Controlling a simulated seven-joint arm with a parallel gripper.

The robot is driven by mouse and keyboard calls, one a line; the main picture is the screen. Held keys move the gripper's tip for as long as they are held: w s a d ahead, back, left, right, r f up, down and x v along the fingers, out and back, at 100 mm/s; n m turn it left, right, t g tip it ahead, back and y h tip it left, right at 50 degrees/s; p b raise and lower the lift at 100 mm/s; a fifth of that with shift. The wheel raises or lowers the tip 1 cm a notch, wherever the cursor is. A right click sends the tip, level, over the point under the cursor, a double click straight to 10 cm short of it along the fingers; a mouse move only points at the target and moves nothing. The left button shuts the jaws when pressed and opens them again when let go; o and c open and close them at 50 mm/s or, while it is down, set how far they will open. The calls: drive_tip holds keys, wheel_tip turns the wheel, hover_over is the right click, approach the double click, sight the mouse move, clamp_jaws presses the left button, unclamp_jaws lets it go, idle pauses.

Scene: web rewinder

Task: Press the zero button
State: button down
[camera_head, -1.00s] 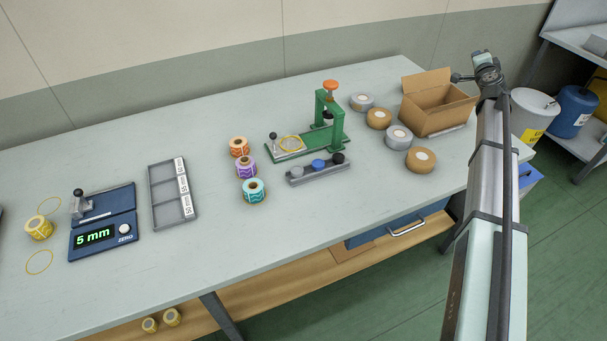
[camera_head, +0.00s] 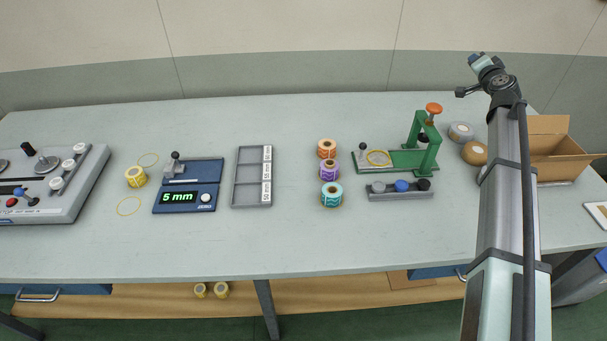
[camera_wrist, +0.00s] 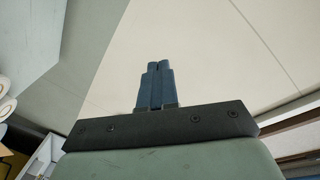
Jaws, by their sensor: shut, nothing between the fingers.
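The blue gauge (camera_head: 188,186) lies on the table left of the middle in the head view. Its display (camera_head: 178,198) reads 5 mm in green. The round white zero button (camera_head: 206,197) sits to the right of the display, with the word ZERO below it. My gripper (camera_wrist: 159,66) shows in the wrist view with its two blue fingers together and nothing between them, against the pale wall. In the head view my arm rises at the right, and its end is high and far from the gauge.
A grey tray (camera_head: 238,190) with three compartments lies right of the gauge. A yellow roll (camera_head: 136,176) is at its left, beside a grey machine (camera_head: 62,200). Coloured rolls (camera_head: 330,170), a green press (camera_head: 420,150) and a cardboard box (camera_head: 560,150) stand further right. Bare table lies in front.

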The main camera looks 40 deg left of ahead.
drive_tip(key=s+a+f+n+g+y, duration=0.1)
drive_tip(key=s+a+n+g, duration=0.25)
drive_tip(key=s+a, duration=0.6)
drive_tip(key=s+a+f+n+g+y, duration=0.15)
drive_tip(key=s+a+n, duration=0.35)
drive_tip(key=a, duration=0.8)
drive_tip(key=s+a+f+n+g, duration=0.2)
drive_tip(key=s+a+n, duration=0.1)
drive_tip(key=s+a, duration=0.65)
drive_tip(key=s+a+f+n+g, duration=0.1)
drive_tip(key=s+a+n+g, duration=0.25)
drive_tip(key=s+a, duration=0.6)
drive_tip(key=n+t+h, duration=0.5)
drive_tip(key=n+h, duration=0.5)
drive_tip(key=n, duration=0.7)
hover_over(204, 199)
wheel_tip(204, 199, down, 10)
drive_tip(key=shift+s+f+y, duration=0.1)
drive_tip(key=shift+f+y, duration=0.05)
drive_tip(key=shift+y, duration=0.1)
drive_tip(key=shift+f, duration=4.4)
